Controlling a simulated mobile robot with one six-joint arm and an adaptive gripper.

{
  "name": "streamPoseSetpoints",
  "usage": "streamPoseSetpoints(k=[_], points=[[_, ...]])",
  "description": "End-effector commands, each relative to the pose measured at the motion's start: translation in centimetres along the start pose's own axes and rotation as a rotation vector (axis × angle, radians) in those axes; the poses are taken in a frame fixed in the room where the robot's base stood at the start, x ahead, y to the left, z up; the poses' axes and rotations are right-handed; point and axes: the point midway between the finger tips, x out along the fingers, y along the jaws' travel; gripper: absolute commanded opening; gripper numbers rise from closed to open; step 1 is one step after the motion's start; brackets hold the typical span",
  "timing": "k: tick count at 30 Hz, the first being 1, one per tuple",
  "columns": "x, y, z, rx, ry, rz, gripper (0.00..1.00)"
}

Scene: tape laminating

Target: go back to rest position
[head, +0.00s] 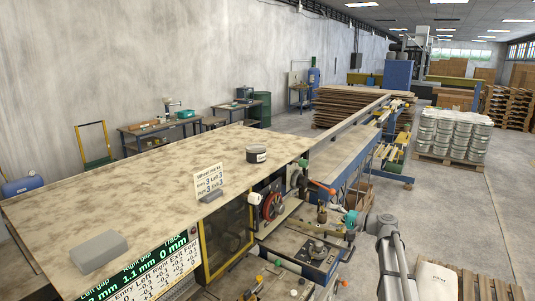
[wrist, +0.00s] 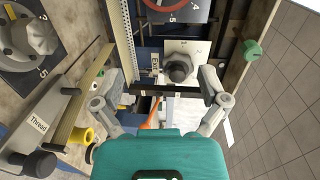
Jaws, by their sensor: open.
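My gripper (wrist: 164,80) is open in the wrist view, with its two grey fingers spread apart and nothing held between them. A dark knob on a numbered plate (wrist: 180,68) shows beyond the gap between the fingers; I cannot tell how far below it is. In the head view my arm comes in from the lower right, and the teal body of my gripper (head: 352,219) is over the right side of the laminating machine (head: 312,250). The fingertips are too small to make out there.
A mottled tabletop (head: 150,190) carries a dark-lidded tin (head: 256,154), a number card (head: 208,181) and a grey block (head: 98,247). A red handwheel (head: 272,205) and levers stick out beside it.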

Motion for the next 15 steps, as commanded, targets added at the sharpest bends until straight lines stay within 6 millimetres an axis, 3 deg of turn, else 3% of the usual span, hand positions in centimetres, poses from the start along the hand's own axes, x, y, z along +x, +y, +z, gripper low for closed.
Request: streamPoseSetpoints(k=[11,15], points=[[1.8,5.0,6.3,-0.059,-0.083,0.214,0.93],[2.2,8.3,10.2,-0.101,-0.139,0.361,0.93]])
